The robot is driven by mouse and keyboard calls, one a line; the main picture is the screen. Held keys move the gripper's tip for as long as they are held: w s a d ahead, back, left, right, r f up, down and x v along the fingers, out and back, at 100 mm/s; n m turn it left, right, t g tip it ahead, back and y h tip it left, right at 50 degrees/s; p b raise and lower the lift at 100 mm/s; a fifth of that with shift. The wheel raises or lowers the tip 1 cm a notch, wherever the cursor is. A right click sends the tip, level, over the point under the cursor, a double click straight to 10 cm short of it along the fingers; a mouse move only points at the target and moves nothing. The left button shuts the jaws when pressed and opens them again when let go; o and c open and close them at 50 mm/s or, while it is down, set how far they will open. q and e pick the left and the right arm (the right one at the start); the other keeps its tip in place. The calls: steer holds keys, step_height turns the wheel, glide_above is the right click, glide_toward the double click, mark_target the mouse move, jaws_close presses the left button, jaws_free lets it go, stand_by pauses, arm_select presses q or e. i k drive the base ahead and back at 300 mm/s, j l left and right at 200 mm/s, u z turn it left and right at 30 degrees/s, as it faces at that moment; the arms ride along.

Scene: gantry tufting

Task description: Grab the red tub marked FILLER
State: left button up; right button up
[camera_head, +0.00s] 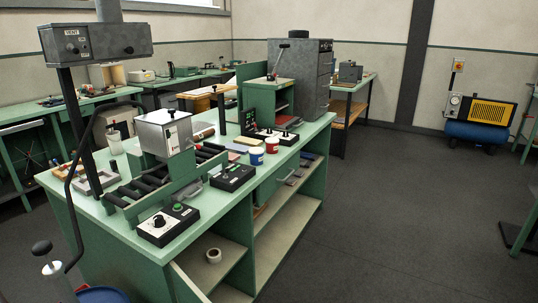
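A small red tub (272,145) stands upright on the green workbench (219,195), near its right-hand edge. Its marking is too small to read. A similar blue tub (257,157) with a white band stands just to its left and nearer to me; the two are close together. Neither of my grippers is in view, so I cannot see whether they are open or shut.
Black control boxes (169,222) and a roller unit (150,185) sit on the bench's near part. A green shelf unit (265,95) and grey cabinet (312,80) stand behind the tubs. The dark floor (400,215) to the right is clear. A compressor (478,130) stands by the wall.

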mark_target(271, 143)
steer(key=l, duration=0.3)
steer(key=i+l+u, duration=0.45)
steer(key=l, duration=0.25)
steer(key=i+l+u, duration=0.1)
steer(key=l+u, duration=0.15)
steer(key=l, duration=0.15)
steer(key=i+l+u, duration=0.2)
steer(key=l, duration=0.25)
steer(key=l+u, duration=0.25)
steer(key=l, duration=0.2)
